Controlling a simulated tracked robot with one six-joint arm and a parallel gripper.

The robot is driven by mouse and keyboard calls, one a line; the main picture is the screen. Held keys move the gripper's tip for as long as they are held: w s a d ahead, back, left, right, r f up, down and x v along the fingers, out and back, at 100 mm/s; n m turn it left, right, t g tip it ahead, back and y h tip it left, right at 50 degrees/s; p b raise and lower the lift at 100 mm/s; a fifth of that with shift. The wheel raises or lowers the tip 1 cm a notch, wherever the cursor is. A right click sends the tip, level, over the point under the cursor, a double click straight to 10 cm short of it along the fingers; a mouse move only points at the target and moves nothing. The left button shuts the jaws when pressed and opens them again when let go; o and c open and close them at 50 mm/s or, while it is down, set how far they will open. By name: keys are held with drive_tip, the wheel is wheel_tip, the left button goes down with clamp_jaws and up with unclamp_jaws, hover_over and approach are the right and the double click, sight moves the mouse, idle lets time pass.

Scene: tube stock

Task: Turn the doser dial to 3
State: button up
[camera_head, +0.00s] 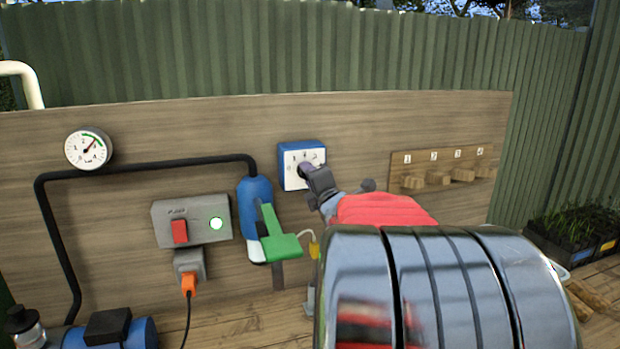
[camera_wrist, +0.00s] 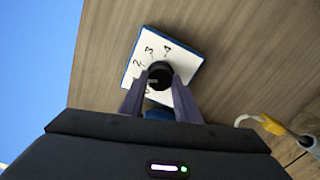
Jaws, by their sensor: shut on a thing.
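The doser (camera_head: 302,147) is a blue box with a white numbered face on the wooden board. In the wrist view its white face (camera_wrist: 139,60) shows the numbers 2, 3 and 4 around the black dial knob (camera_wrist: 160,70). My gripper (camera_head: 309,172) reaches the face from the front right and hides most of the knob in the head view. In the wrist view my gripper (camera_wrist: 159,80) has a finger on each side of the knob, shut on it. A small pale mark shows on the knob's lower left; I cannot tell which number it points at.
A blue cylinder with a green lever (camera_head: 280,244) is left of my arm. A switch box (camera_head: 192,222) with a lit green lamp and a gauge (camera_head: 88,149) are further left. Numbered wooden pegs (camera_head: 437,177) are at right.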

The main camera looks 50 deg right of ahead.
drive_tip(key=m, duration=1.3)
drive_tip(key=shift+s+d+f, duration=0.1)
drive_tip(key=shift+s+f, duration=0.05)
drive_tip(key=shift+f, duration=0.15)
drive_tip(key=o, duration=1)
drive_tip(key=shift+r, duration=0.25)
drive_tip(key=shift+o, duration=0.2)
drive_tip(key=v, duration=1.3)
drive_tip(key=shift+s+a, duration=0.25)
drive_tip(key=shift+s, duration=0.05)
